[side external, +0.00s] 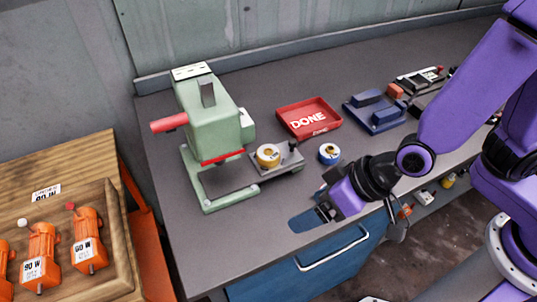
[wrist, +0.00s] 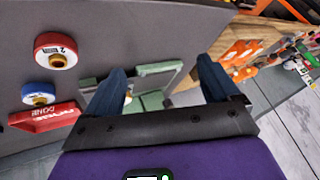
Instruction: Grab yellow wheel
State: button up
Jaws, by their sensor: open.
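The yellow wheel (side external: 268,152) sits on a small grey fixture plate (side external: 288,168) at the right of the green press (side external: 209,115). In the wrist view I cannot make out the yellow wheel clearly; my left finger covers part of the press there. My gripper (side external: 308,206) is in front of and to the right of the yellow wheel in the side view, apart from it. Its two blue fingers are spread and empty, as the wrist view (wrist: 163,80) also shows.
A blue-rimmed wheel (side external: 329,153) stands on the bench near my wrist. A red wheel (wrist: 55,50) shows in the wrist view. A red DONE tray (side external: 309,119) and a dark blue fixture (side external: 380,112) lie behind. Orange motors (side external: 90,240) stand on the wooden table at left.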

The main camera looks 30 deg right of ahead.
jog(key=w+a+f+m+t+h, duration=0.1)
jog(key=w+f+m+t+h, duration=0.1)
jog(key=w+m+t, duration=0.15)
jog(key=m+t+h, duration=0.1)
jog(key=t+h, duration=0.3)
jog(key=t, duration=0.2)
send_near(269, 153)
jog(key=x, duration=0.9)
jog(key=shift+d, duration=0.1)
jog(key=c, duration=1.6)
jog(key=shift+r, duration=0.1)
